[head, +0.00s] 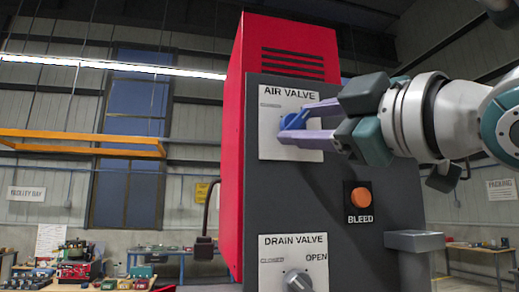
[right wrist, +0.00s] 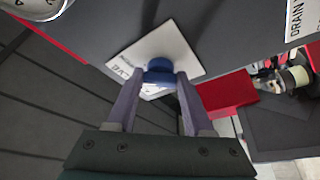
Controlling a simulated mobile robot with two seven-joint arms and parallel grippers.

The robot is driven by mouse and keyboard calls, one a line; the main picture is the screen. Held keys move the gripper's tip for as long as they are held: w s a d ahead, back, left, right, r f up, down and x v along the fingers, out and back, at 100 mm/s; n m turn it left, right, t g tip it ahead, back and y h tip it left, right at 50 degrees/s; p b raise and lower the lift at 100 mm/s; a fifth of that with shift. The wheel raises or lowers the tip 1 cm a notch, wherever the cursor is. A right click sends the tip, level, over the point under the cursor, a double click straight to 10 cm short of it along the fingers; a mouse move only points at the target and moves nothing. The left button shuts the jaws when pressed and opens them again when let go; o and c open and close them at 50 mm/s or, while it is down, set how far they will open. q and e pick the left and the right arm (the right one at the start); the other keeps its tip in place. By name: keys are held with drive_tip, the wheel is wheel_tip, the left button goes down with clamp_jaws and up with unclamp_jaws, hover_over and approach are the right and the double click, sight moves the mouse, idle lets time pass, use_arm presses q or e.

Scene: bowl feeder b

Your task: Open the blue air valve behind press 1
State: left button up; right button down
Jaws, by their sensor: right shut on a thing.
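The blue air valve knob (head: 293,121) sits on a white plate (head: 303,155) labelled AIR VALVE, on the dark panel of the red press (head: 290,48). My right gripper (head: 282,124) reaches in from the right and is shut on the knob. In the right wrist view the blue knob (right wrist: 160,70) lies between the two purple fingertips. The fingers and arm hide part of the plate, and I cannot read which mark the knob points to. A CLOSED mark shows faintly at the plate's upper left. My left gripper does not show.
Below on the same panel are an orange BLEED button (head: 360,196) and a grey DRAIN VALVE knob (head: 297,281) with CLOSED and OPEN marks. A small grey box (head: 414,241) juts out at the panel's lower right. Cluttered workbenches stand behind.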

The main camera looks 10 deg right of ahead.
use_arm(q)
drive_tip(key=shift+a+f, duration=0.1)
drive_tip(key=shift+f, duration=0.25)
use_arm(e)
drive_tip(key=shift+w+f+m, duration=0.1)
drive_tip(key=shift+m, duration=0.6)
drive_tip(key=shift+c, duration=1.4)
unclamp_jaws()
